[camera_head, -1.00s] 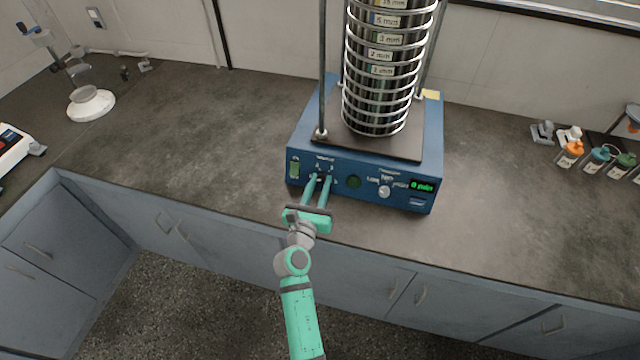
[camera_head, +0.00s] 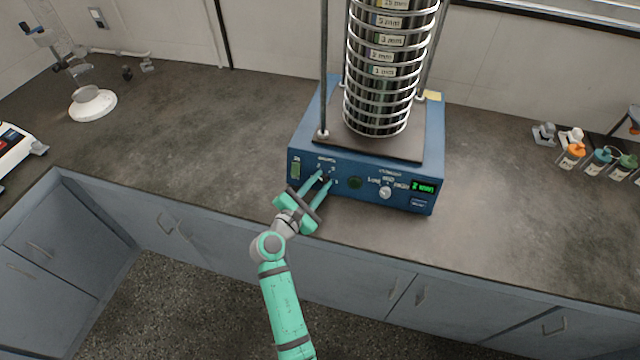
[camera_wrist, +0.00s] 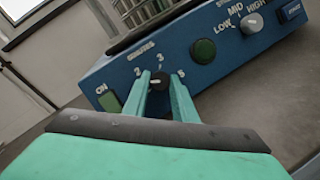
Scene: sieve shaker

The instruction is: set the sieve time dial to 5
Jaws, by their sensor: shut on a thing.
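The sieve time dial is a small black knob (camera_wrist: 158,83) under the word MINUTES. In the wrist view the numbers 2, 3 and 5 show around it, and its pointer is too small to read surely. My gripper (camera_wrist: 160,88) is shut on the dial, with one green finger on each side. In the head view my gripper (camera_head: 324,179) reaches the left part of the blue shaker's front panel (camera_head: 342,190), its hand rolled to a slant. The green display (camera_head: 423,188) seems to read 2 min.
To the right of the dial are a green button (camera_wrist: 203,51) and an intensity knob (camera_wrist: 251,22) marked LOW, MID, HIGH. A green ON switch (camera_wrist: 109,101) is to its left. The sieve stack (camera_head: 383,90) stands on the shaker.

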